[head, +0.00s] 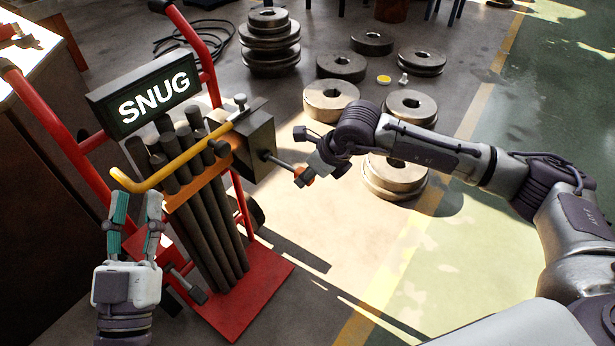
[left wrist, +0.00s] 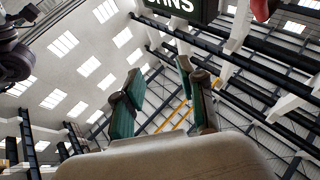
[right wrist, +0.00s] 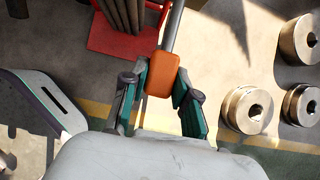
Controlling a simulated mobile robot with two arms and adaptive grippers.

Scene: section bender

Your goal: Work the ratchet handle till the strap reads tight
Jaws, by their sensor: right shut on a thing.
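A dark sign (head: 150,92) on the red hand truck reads SNUG. An orange strap (head: 208,187) runs around a bundle of dark bars (head: 212,240) standing on the truck. A dark ratchet box (head: 255,138) sits at the bundle's upper right. Its handle (head: 281,163), a grey rod with an orange grip, sticks out to the right. My right gripper (head: 312,170) is shut on the orange grip (right wrist: 162,80), which shows between its fingers in the right wrist view. My left gripper (head: 137,218) is open and empty in front of the truck, below the yellow bar (head: 180,163).
The red hand truck (head: 262,290) stands on its base plate at the left. Several metal rings (head: 330,98) lie and stack on the floor behind and right of my right arm. A wooden cabinet (head: 40,180) stands at far left. The floor at front centre is clear.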

